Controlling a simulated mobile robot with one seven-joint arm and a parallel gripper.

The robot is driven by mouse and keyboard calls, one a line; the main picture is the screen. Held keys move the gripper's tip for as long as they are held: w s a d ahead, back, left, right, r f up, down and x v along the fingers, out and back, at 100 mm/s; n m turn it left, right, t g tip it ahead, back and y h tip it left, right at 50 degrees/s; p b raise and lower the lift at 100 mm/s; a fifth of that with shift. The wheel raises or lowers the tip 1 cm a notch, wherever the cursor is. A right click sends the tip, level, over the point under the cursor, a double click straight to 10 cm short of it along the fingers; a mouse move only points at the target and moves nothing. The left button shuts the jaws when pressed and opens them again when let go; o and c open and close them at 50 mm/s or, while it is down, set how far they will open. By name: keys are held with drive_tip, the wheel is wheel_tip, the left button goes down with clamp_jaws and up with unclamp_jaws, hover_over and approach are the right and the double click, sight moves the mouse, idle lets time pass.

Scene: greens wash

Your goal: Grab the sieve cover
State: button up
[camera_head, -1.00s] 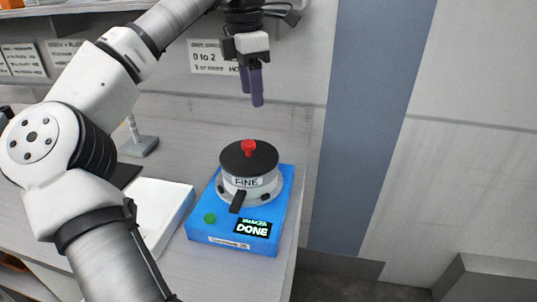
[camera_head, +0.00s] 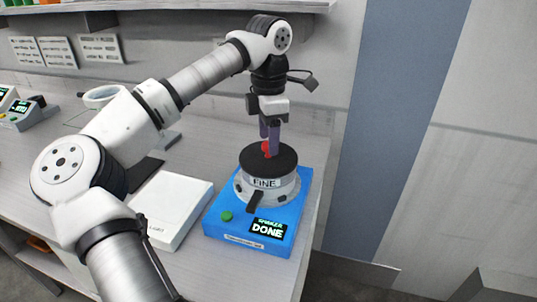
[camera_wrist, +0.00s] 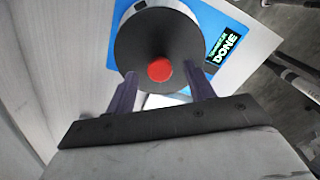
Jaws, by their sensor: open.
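The sieve cover (camera_head: 283,160) is a black round lid with a red knob (camera_head: 266,149). It sits on a silver sieve labelled FINE (camera_head: 266,183), on the blue shaker (camera_head: 298,205), whose screen reads DONE. My gripper (camera_head: 270,140) points down just over the cover at the knob. In the wrist view the black cover (camera_wrist: 140,40) fills the upper middle, with the red knob (camera_wrist: 160,69) in front of and between the two purple fingers (camera_wrist: 162,88). The fingers are apart, and I see no contact with the knob.
A white flat box (camera_head: 172,207) lies left of the shaker. A dark handle (camera_head: 255,202) sticks out at the sieve's front. The bench's right edge is close to the shaker, with a wall and blue panel (camera_head: 385,120) beyond.

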drive_tip(key=shift+f, duration=1.4)
drive_tip(key=c, duration=1.1)
